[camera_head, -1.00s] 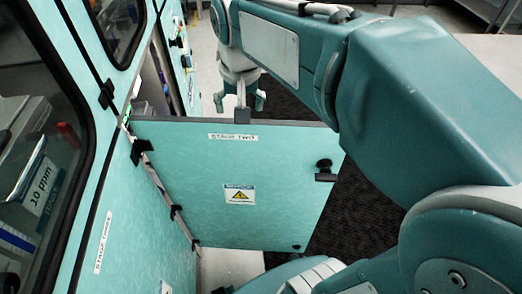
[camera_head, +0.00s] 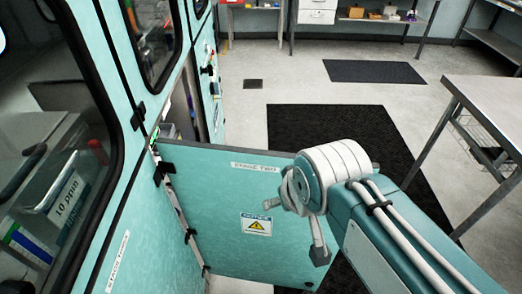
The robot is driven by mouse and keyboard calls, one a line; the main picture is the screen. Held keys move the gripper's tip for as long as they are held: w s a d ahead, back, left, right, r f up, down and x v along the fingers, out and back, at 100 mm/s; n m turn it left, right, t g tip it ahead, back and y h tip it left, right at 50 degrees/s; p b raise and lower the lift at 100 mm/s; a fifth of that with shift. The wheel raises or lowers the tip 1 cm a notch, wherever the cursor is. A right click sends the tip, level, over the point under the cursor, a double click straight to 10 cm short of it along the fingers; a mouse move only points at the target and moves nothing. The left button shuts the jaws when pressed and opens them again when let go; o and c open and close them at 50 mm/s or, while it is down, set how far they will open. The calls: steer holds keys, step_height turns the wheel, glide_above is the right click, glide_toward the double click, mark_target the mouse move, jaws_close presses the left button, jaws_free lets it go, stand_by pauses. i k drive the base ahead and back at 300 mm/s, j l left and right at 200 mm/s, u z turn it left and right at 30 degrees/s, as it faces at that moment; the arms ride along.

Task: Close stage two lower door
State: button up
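The stage two lower door (camera_head: 215,200) is teal, with a "STAGE TWO" label along its top edge and a yellow warning sticker. It stands swung wide open from the cabinet (camera_head: 120,190), hinged at its left edge. My gripper (camera_head: 320,258) is in front of the door's right part, pointing down.
Dark mats (camera_head: 335,125) lie on the pale floor beyond the door. A metal table (camera_head: 490,100) stands at the right. Shelves (camera_head: 375,15) line the back wall. The cabinet's dark windows are at the left.

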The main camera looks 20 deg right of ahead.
mark_target(212, 191)
steer(key=k+l+z, duration=0.15)
steer(key=z, duration=0.15)
steer(key=k+l+z, duration=0.15)
steer(key=z, duration=0.15)
steer(key=k+l+z, duration=0.1)
steer(key=k+z, duration=0.15)
steer(key=k+l+z, duration=0.15)
steer(key=k+z, duration=0.15)
steer(key=k, duration=0.15)
